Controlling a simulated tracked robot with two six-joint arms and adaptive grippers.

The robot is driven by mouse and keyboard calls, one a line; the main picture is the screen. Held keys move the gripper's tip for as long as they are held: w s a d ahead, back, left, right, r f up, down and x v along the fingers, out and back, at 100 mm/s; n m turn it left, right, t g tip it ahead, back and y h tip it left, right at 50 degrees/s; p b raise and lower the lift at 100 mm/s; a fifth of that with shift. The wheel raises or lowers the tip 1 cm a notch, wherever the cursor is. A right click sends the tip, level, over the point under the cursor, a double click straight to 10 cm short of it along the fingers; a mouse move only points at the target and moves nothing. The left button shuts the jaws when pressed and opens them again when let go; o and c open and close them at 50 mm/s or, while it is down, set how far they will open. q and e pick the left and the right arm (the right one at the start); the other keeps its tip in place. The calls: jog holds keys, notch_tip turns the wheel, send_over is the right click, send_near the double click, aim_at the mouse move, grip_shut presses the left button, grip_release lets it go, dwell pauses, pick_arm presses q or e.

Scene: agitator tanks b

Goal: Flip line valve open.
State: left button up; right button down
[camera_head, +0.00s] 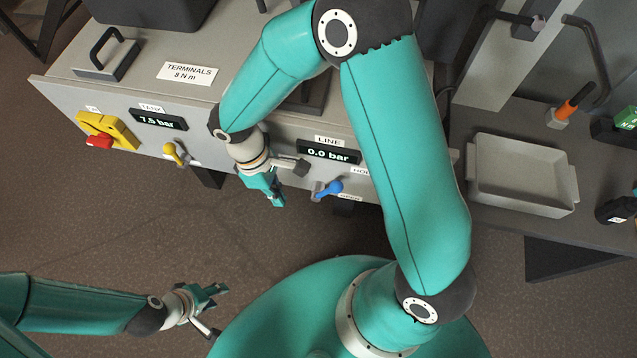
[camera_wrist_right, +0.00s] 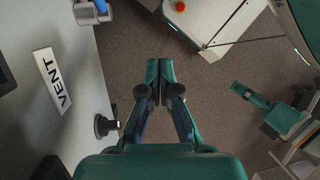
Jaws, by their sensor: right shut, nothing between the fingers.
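The line valve (camera_head: 328,188) has a blue handle on the panel's front, below the LINE display (camera_head: 328,153), which reads 0.0 bar. Its knob end points to the right in the head view, near two small labels, partly legible. Part of the blue handle also shows at the top left of the right wrist view (camera_wrist_right: 92,10). My right gripper (camera_head: 277,201) is shut and empty, to the left of the handle and apart from it. Its fingertips meet in the wrist view (camera_wrist_right: 160,66). My left gripper (camera_head: 220,289) is low at left, far from the valve; its jaw state is unclear.
A yellow valve handle (camera_head: 176,153) sits below a 7.5 bar display (camera_head: 158,120). A red and yellow switch (camera_head: 104,133) is further left. A grey tray (camera_head: 522,175) stands right. A VENT label (camera_wrist_right: 52,80) and black knob (camera_wrist_right: 104,125) show in the wrist view.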

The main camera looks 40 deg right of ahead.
notch_tip(320, 180, up, 10)
jog(key=w+d+n+h, duration=0.1)
jog(key=w+d+h, duration=0.1)
jog(key=h, duration=0.1)
jog(key=shift+w+d+f+n+h+b, duration=0.15)
jog(key=shift+d+f+n+h+b, duration=0.15)
jog(key=shift+d+n+h, duration=0.1)
jog(key=b, duration=0.2)
send_near(329, 189)
notch_tip(329, 189, down, 4)
jog(key=shift+s+d+f, duration=0.25)
jog(key=shift+s+d, duration=0.3)
jog(key=shift+d, duration=0.05)
jog(key=shift+s+d+f, duration=0.15)
jog(key=shift+s+d, duration=0.2)
jog(key=shift+d, duration=0.1)
